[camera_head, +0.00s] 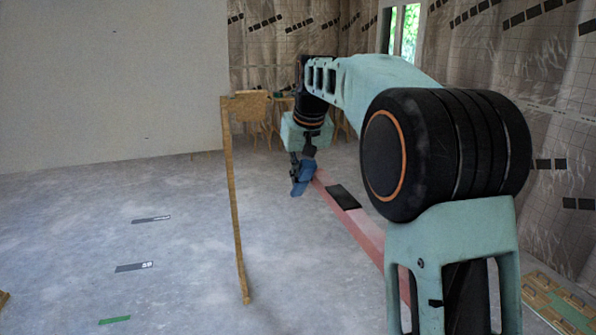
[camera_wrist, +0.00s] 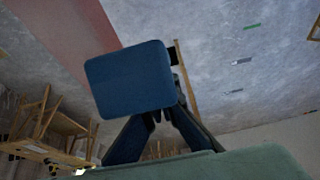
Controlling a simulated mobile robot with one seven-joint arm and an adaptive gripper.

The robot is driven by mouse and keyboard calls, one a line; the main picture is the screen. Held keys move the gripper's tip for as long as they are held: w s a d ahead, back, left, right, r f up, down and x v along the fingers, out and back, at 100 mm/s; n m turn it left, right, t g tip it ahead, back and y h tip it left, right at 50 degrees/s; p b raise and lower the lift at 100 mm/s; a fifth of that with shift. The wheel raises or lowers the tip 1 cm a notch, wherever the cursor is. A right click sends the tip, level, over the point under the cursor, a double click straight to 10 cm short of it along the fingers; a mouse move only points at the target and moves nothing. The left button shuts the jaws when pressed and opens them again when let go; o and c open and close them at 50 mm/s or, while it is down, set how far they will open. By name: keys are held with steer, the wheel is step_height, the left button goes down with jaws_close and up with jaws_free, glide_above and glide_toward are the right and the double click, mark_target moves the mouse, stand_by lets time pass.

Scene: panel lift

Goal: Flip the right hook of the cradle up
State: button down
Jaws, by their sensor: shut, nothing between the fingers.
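My gripper (camera_head: 302,183) hangs at the end of my arm in the middle of the head view, with its blue fingertips pointing down and shut. In the wrist view the blue fingertips (camera_wrist: 128,80) fill the centre, with nothing visible between them. A thin tan bar (camera_head: 233,190) stands upright to the left of my gripper, with a short arm at its top and a small foot at its bottom. It also shows behind the fingertips in the wrist view (camera_wrist: 184,80). I cannot tell whether this bar is part of the cradle. No right hook can be made out for certain.
A reddish strip (camera_head: 370,232) with a black patch (camera_head: 343,197) runs from my gripper towards the lower right. Wooden furniture (camera_head: 250,106) stands at the back. A pale wall (camera_head: 110,75) is at the left. The grey floor (camera_head: 90,235) at the left is mostly clear.

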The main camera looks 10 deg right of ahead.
steer(key=shift+s+f+g+h+p, duration=0.2)
steer(key=shift+f+g, duration=0.25)
steer(key=shift+g, duration=0.45)
steer(key=shift+s+f+g+h+p, duration=0.15)
steer(key=shift+f+g, duration=0.25)
steer(key=shift+g, duration=0.5)
steer(key=shift+s+d+f+g, duration=0.1)
steer(key=shift+s+g, duration=0.05)
steer(key=shift+g, duration=0.15)
steer(key=shift+s+f+g, duration=0.1)
steer(key=shift+s+g, duration=0.05)
steer(key=shift+g, duration=0.15)
steer(key=shift+r, duration=0.2)
